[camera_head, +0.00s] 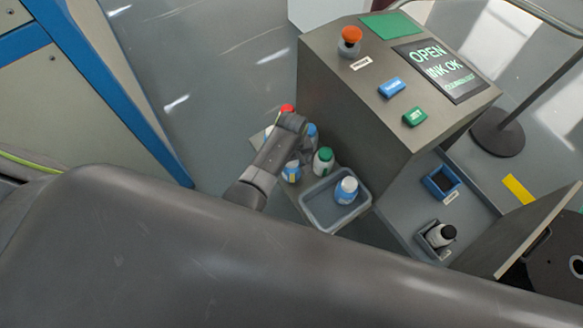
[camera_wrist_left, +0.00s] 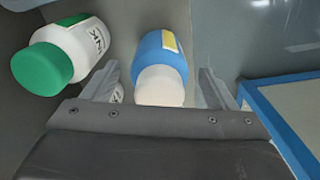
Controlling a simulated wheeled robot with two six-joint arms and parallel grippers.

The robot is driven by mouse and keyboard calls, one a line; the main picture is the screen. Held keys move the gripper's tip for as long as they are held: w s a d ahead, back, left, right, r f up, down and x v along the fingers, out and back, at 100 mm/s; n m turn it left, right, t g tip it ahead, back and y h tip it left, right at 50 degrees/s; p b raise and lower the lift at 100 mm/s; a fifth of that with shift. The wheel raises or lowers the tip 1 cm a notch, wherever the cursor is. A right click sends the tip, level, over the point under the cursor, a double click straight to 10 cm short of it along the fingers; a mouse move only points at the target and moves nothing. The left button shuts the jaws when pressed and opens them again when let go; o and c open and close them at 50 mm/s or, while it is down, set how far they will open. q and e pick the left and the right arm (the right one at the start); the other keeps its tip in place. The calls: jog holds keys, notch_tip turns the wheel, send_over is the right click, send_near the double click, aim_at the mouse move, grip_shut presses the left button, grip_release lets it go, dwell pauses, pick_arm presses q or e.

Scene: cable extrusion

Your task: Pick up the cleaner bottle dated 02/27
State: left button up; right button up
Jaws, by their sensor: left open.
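My left gripper (camera_head: 300,132) is over the small shelf beside the grey console. In the left wrist view its open fingers (camera_wrist_left: 158,70) stand on either side of a blue bottle with a white cap (camera_wrist_left: 162,60); they do not appear closed on it. A white bottle with a green cap (camera_wrist_left: 72,52) stands to its left and also shows in the head view (camera_head: 323,161). Another blue-and-white bottle (camera_head: 346,190) is in the grey tray (camera_head: 318,219). No date is readable on any bottle, so I cannot tell which is dated 02/27. My right gripper is not in view.
The console (camera_head: 350,110) with a lit screen (camera_head: 440,70) rises right of the shelf. A red-capped bottle (camera_head: 287,108) is at the shelf's far side. A blue bin (camera_head: 441,182) and a black-capped bottle (camera_head: 441,235) are at the right.

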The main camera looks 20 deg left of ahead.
pick_arm(q)
jog(key=shift+f, duration=0.15)
jog(key=shift+c, duration=0.3)
jog(key=c, duration=1.1)
jog(key=shift+c, duration=0.2)
